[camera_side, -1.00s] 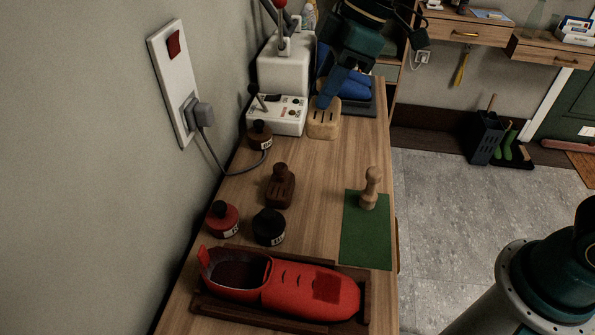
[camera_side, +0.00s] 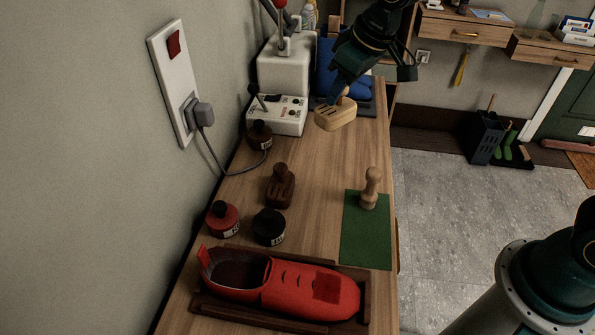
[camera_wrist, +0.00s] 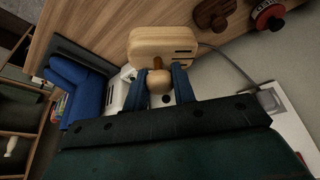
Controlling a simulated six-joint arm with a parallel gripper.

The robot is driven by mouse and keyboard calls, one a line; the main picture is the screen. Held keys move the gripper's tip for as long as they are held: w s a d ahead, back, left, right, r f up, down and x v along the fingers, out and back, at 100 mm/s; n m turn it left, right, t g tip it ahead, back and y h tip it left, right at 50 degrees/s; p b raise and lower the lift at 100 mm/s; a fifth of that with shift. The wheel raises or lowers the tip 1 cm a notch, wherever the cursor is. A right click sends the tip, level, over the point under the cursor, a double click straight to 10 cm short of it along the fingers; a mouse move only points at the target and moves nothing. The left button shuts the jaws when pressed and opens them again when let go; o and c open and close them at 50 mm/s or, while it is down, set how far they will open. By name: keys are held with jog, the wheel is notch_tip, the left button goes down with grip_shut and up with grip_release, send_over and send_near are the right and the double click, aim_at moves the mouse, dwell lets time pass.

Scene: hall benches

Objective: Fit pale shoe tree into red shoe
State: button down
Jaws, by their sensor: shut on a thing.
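The pale shoe tree (camera_side: 336,117) is a light wooden block with dark slots and a round knob. It hangs tilted in the air above the far end of the bench in the side view. My gripper (camera_side: 339,92) is shut on it from above. In the wrist view the pale shoe tree (camera_wrist: 165,48) lies beyond the fingers, and my gripper (camera_wrist: 160,80) is closed around its round knob. The red shoe (camera_side: 311,290) lies at the near end of the bench in a dark wooden tray (camera_side: 350,322), its dark opening to the left and its toe to the right.
A dark brown shoe tree (camera_side: 280,187) stands mid-bench, near a red-topped jar (camera_side: 222,219) and a black jar (camera_side: 269,227). A green mat (camera_side: 365,240) with a wooden peg-like tool (camera_side: 371,188) lies at right. A white switch box (camera_side: 278,115) and plug cable are near the wall.

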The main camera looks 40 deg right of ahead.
jog(key=w+d+f+m+h, duration=0.1)
jog(key=d+f+m, duration=0.1)
jog(key=d+m, duration=0.25)
jog(key=w+d+f+m+h, duration=0.1)
jog(key=d+f+m+h, duration=0.15)
jog(key=d, duration=0.35)
jog(key=s+a+n+g+y, duration=0.2)
jog(key=a+n+y, duration=0.4)
jog(key=a+n, duration=1.45)
jog(key=s+a+r+n+g+h, duration=0.1)
jog(key=s+a+n+g, duration=0.2)
jog(key=s+a+n, duration=0.3)
jog(key=s+a+n+g, duration=0.3)
jog(key=s+a+n, duration=0.3)
jog(key=a, duration=0.8)
jog(key=shift+s+a+r+n+h, duration=0.2)
jog(key=shift+s+r+n+h, duration=0.15)
jog(key=shift+f, duration=0.1)
jog(key=shift+f, duration=1.95)
jog(key=shift+f, duration=0.1)
